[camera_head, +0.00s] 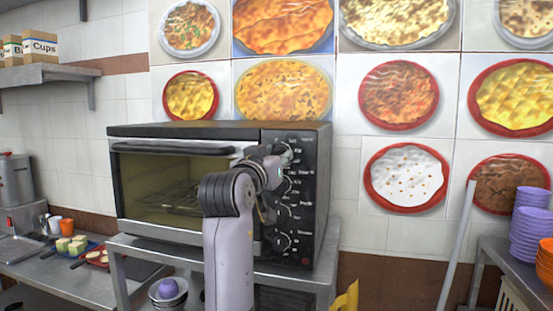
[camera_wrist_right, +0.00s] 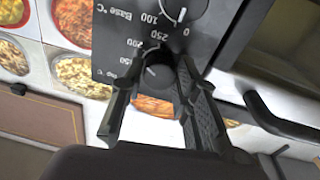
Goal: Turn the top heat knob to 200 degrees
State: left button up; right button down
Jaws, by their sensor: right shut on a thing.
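The toaster oven (camera_head: 190,185) stands on a metal stand with its dark knob panel (camera_head: 313,200) on the right. My right gripper (camera_head: 283,155) is at the upper part of this panel and partly hides the top heat knob. In the right wrist view the top heat knob (camera_wrist_right: 157,70), beside the "Top °C" lettering, sits between the fingers of my right gripper (camera_wrist_right: 160,85). The gripper is shut on it. A pale mark shows on the knob, but its exact setting cannot be read. My left gripper is in neither view.
The base heat knob (camera_wrist_right: 182,8) is close to the top knob. More knobs, including the lowest one (camera_head: 281,242), run down the panel. The metal stand (camera_head: 300,277) is below. Purple bowls (camera_head: 530,222) stand on the right counter.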

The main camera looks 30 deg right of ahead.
jog(key=shift+f, duration=0.2)
jog(key=c, duration=1.2)
grip_release()
jog(key=shift+r, duration=0.15)
notch_tip(320, 180, up, 10)
